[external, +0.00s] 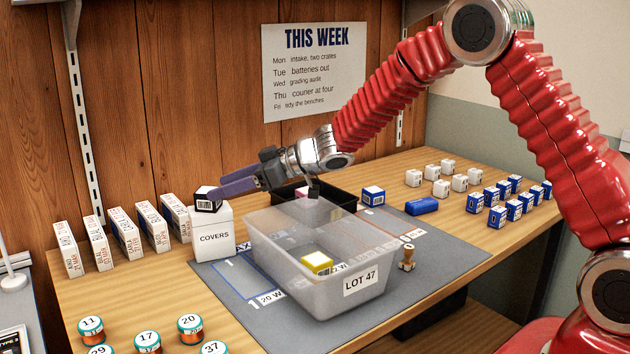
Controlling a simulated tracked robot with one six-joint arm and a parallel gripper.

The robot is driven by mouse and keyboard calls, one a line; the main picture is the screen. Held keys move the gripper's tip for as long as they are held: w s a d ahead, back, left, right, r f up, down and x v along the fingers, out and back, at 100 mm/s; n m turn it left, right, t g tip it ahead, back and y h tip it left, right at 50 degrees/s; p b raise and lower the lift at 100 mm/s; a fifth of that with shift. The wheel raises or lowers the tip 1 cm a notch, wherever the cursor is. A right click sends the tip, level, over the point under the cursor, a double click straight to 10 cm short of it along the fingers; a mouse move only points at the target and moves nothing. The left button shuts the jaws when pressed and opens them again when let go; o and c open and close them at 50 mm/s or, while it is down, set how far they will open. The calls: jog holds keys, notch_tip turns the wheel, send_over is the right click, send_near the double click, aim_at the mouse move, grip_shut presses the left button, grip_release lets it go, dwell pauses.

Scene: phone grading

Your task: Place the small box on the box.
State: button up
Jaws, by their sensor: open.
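A small box (207,201) with a black top and a white barcode label sits on top of the white box marked COVERS (214,236), near its upper left part. My gripper (218,188) reaches in from the right with its purple fingers apart. The fingertips are at the small box's upper right side and overlap it in the picture. I cannot tell if they touch it. Other small boxes show too: a yellow-topped one (317,262) inside the clear LOT 47 bin (345,305), a blue and white one (373,195) on the mat's far side, and a partly hidden pink one (302,192).
The clear bin stands on the grey mat (228,277) right of the COVERS box, with a black tray (340,192) behind. Upright white cartons (125,235) line the left. Round tins (148,342) stand in front. A stamp (407,258) and blue block (421,207) are at right.

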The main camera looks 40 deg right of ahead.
jog(key=v, duration=0.6)
jog(key=shift+s+d+r, duration=0.1)
jog(key=shift+s+d, duration=0.15)
dwell(0.5)
jog(key=shift+d+r, duration=0.15)
jog(key=shift+r, duration=0.1)
jog(key=s+d+r+m+t+h, duration=0.25)
jog(key=d+r+h, duration=0.25)
jog(key=d+r, duration=0.4)
jog(key=s+d+r+m+h, duration=0.4)
jog(key=s+d+r+h, duration=0.1)
jog(key=s+d, duration=0.35)
jog(key=s+f+m+g, duration=0.1)
jog(key=s+f+g, duration=0.1)
jog(key=s, duration=1.3)
jog(key=s+f+m+g, duration=0.1)
jog(key=s+f+g, duration=0.2)
jog(key=s, duration=1.2)
jog(key=shift+s+g, duration=0.35)
jog(key=shift+g, duration=0.4)
